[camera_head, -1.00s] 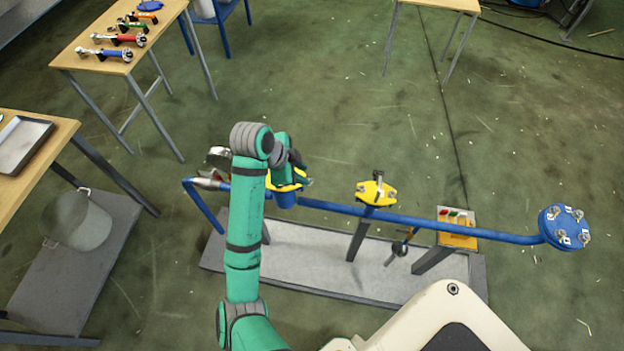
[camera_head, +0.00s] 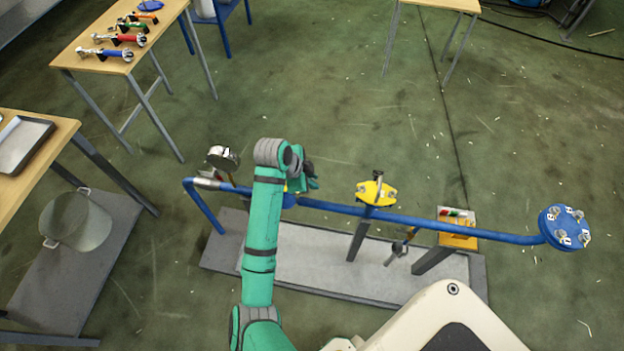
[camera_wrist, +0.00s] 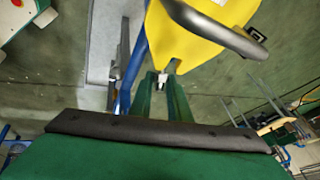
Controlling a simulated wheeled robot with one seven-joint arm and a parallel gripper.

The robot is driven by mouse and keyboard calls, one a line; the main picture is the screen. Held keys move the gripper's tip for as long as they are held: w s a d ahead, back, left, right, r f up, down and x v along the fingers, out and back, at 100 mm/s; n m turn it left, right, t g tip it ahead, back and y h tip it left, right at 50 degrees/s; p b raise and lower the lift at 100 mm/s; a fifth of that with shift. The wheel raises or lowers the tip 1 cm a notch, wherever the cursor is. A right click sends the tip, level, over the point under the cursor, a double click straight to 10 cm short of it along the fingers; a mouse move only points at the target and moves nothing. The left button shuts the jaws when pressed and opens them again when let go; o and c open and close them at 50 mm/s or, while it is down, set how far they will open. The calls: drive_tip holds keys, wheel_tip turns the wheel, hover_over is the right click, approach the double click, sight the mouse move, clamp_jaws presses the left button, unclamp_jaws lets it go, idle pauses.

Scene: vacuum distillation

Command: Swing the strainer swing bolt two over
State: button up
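My gripper (camera_head: 306,178) is at the far side of my raised arm, above the left part of the blue pipe. In the wrist view its two green fingers (camera_wrist: 162,74) stand a narrow gap apart. A small pale metal piece (camera_wrist: 161,80), perhaps a bolt end, shows between the tips; I cannot tell if they grip it. A yellow cover (camera_wrist: 186,42) with a dark curved handle (camera_wrist: 222,30) is just beyond the fingers. My arm hides most of the yellow fitting on the left part of the pipe in the head view. I cannot make out the individual swing bolts.
The blue pipe (camera_head: 420,223) runs above a grey tray base (camera_head: 215,258). Another yellow fitting (camera_head: 372,194) stands mid-pipe, a bolted blue flange (camera_head: 562,228) at the right end. A round gauge (camera_head: 222,158) stands at left. A table (camera_head: 85,60) holds tools.

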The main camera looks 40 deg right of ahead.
clamp_jaws()
drive_tip(key=shift+w+a+r+g+h, duration=0.2)
drive_tip(key=shift+w+g+h, duration=0.1)
drive_tip(key=shift+g+h, duration=0.2)
drive_tip(key=shift+o, duration=2.1)
unclamp_jaws()
drive_tip(key=shift+w, duration=0.1)
drive_tip(key=shift+a+r, duration=0.1)
drive_tip(key=shift+r, duration=0.2)
drive_tip(key=s+v, duration=0.1)
drive_tip(key=v, duration=0.9)
drive_tip(key=shift+w+a, duration=0.2)
drive_tip(key=shift+w, duration=0.25)
